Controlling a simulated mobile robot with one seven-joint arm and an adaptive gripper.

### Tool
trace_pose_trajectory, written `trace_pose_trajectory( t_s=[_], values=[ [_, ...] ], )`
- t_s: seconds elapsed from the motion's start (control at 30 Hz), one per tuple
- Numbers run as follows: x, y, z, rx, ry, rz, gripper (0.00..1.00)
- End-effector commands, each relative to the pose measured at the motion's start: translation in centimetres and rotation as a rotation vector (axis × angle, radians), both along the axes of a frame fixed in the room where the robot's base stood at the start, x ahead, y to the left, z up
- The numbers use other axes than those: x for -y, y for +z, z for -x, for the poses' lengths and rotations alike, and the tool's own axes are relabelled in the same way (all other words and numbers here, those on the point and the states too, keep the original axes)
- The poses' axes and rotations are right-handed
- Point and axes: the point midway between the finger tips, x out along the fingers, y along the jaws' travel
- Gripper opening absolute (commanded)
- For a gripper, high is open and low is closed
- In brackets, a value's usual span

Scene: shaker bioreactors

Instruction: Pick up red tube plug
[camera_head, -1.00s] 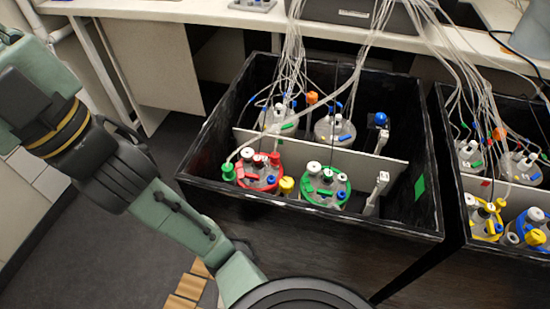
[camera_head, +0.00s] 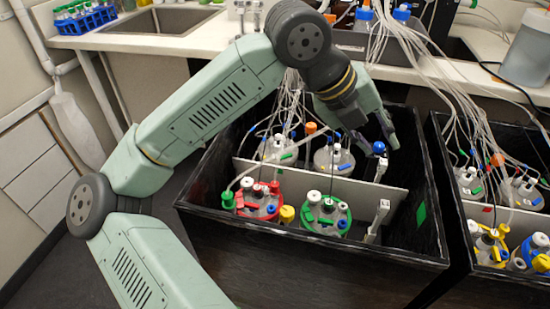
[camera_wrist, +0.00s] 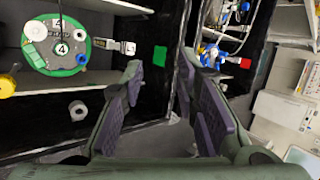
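The red-ringed vessel (camera_head: 250,207) stands in the front left of the black box, with small red plugs (camera_head: 274,187) on its lid. Which of these is the task's tube plug, I cannot tell. My gripper (camera_head: 388,128) hangs over the right back part of the box, near the blue-capped item (camera_head: 379,148) and well to the right of the red plugs. In the wrist view my gripper (camera_wrist: 160,82) is open, with nothing between its fingers. The wrist view shows the green-ringed vessel (camera_wrist: 57,45) at upper left; no red plug is visible there.
The black box (camera_head: 310,228) has a white divider (camera_head: 350,174) and several vessels with thin tubes rising from them. The green-ringed vessel (camera_head: 322,214) stands right of the red one. A second box (camera_head: 462,215) is at right. A counter (camera_head: 110,38) runs behind.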

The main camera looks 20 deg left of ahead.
Motion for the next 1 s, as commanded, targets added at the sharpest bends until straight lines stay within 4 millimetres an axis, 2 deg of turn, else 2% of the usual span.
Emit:
trace_pose_trajectory(
  t_s=[0.03, 0.1, 0.2, 0.3, 0.4, 0.6, 0.87, 1.0],
  values=[
    [-3.4, -3.0, -1.1, -0.085, 0.123, -0.141, 0.28],
    [-8.0, -6.1, -1.6, -0.185, 0.283, -0.308, 0.28],
    [-13.2, -8.4, -1.5, -0.277, 0.458, -0.477, 0.28],
    [-16.0, -9.3, -1.1, -0.324, 0.556, -0.566, 0.28],
    [-17.0, -10.4, -1.0, -0.340, 0.586, -0.594, 0.28],
    [-17.3, -13.5, -1.3, -0.339, 0.582, -0.592, 0.28],
    [-17.5, -15.5, -1.5, -0.337, 0.580, -0.589, 0.28],
    [-17.9, -17.5, -1.6, -0.340, 0.579, -0.586, 0.28]
  ],
)
